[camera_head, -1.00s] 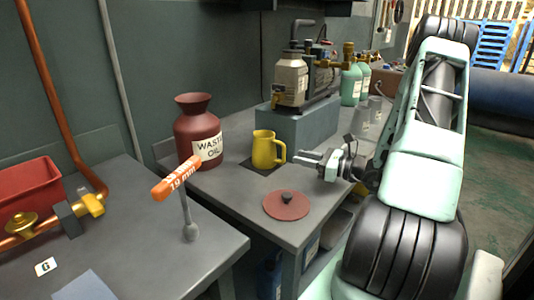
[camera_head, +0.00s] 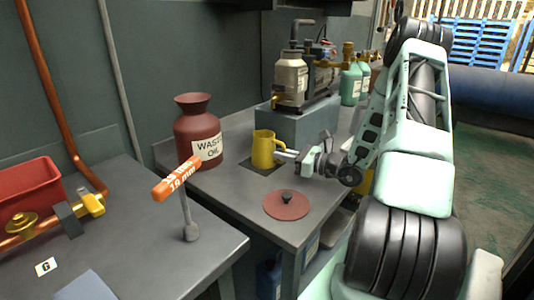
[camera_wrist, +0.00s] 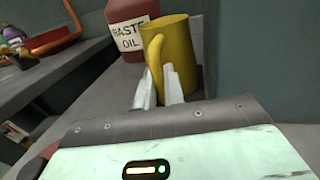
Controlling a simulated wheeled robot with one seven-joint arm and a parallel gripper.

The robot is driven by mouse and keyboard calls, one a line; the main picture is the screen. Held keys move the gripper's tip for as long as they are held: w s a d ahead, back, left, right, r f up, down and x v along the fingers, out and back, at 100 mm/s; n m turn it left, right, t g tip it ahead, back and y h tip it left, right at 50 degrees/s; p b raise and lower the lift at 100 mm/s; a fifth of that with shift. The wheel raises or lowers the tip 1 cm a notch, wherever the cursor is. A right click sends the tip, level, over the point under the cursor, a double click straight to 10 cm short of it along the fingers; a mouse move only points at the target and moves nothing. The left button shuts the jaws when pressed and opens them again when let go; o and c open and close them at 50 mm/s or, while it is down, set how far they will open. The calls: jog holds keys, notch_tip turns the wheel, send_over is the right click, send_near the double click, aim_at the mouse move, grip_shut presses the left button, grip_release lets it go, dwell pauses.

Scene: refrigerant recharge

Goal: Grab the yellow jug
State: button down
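The yellow jug (camera_head: 263,150) stands upright on a dark square on the grey bench, its handle facing my gripper. My gripper (camera_head: 288,154) has come in from the right, with its fingertips at the handle. In the wrist view the jug (camera_wrist: 179,55) is straight ahead, and the lower handle comes down between the two fingers of my gripper (camera_wrist: 159,84). A gap shows between the fingers, so it looks open around the handle. Whether a finger touches the handle is unclear.
A brown waste oil jar (camera_head: 198,133) stands left of the jug. A raised grey block (camera_head: 303,124) with a pump is behind it. A red disc with a black knob (camera_head: 286,205) lies in front. An orange-handled 19 mm tool (camera_head: 178,180) stands on the left bench.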

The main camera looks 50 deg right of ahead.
jog(key=shift+r, duration=0.2)
dwell(0.3)
jog(key=shift+a+r, duration=0.2)
jog(key=shift+r, duration=0.95)
notch_tip(320, 180, up, 5)
jog(key=shift+f+p, duration=0.2)
jog(key=shift+p, duration=0.25)
jog(key=s+a+p, duration=0.1)
jog(key=a+p, duration=1.2)
jog(key=a, duration=0.6)
jog(key=shift+s+a, duration=0.2)
jog(key=shift+s, duration=0.1)
jog(key=shift+a+f, duration=0.1)
jog(key=shift+f, duration=0.05)
